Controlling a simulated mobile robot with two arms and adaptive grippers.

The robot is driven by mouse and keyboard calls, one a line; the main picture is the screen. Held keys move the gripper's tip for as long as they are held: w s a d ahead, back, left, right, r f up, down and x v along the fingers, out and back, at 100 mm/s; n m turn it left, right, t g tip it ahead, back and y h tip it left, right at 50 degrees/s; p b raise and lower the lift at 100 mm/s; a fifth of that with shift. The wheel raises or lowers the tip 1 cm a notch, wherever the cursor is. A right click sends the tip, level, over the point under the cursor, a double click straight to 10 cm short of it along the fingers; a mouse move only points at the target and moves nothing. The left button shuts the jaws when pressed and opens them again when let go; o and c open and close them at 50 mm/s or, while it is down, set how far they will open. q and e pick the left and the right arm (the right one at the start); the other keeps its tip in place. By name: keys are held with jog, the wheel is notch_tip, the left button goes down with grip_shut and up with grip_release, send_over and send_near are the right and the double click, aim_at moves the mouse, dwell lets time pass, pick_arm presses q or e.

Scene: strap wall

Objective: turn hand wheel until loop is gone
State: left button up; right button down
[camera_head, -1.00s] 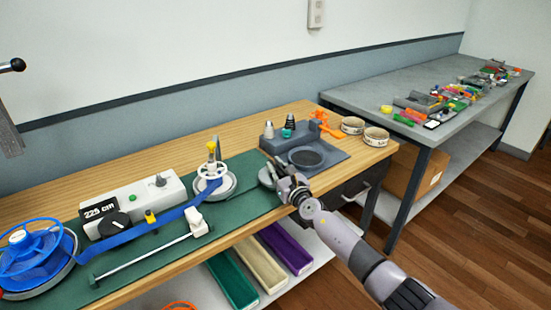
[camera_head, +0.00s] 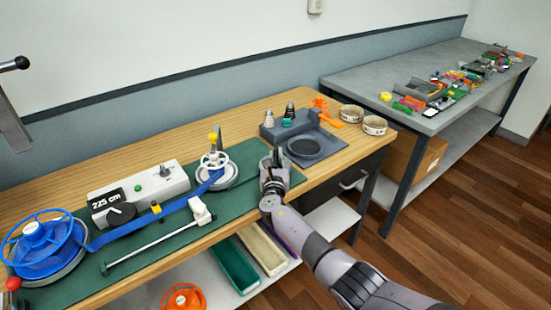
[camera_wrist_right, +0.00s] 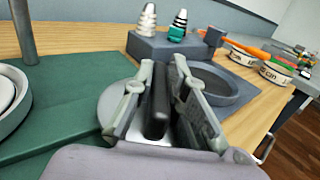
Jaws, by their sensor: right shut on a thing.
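I see no clear loop in the strap. My right gripper (camera_head: 273,163) is to the right of the white wheel and apart from it. In the wrist view it is shut on a dark upright bar (camera_wrist_right: 160,103) above a grey disc (camera_wrist_right: 112,104). The bar's lower end is hidden.
The grey device (camera_head: 138,193) shows "225 cm". A rod with a white block (camera_head: 200,212) lies in front. A grey tray (camera_head: 302,147) with cones is behind my gripper, and two round tins (camera_head: 374,125) stand at the right. Coloured bins (camera_head: 236,266) sit below.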

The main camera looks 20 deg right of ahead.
jog(key=shift+r+h, duration=0.15)
jog(key=shift+h, duration=0.15)
jog(key=c, duration=1.6)
grip_release()
jog(key=shift+v, duration=6)
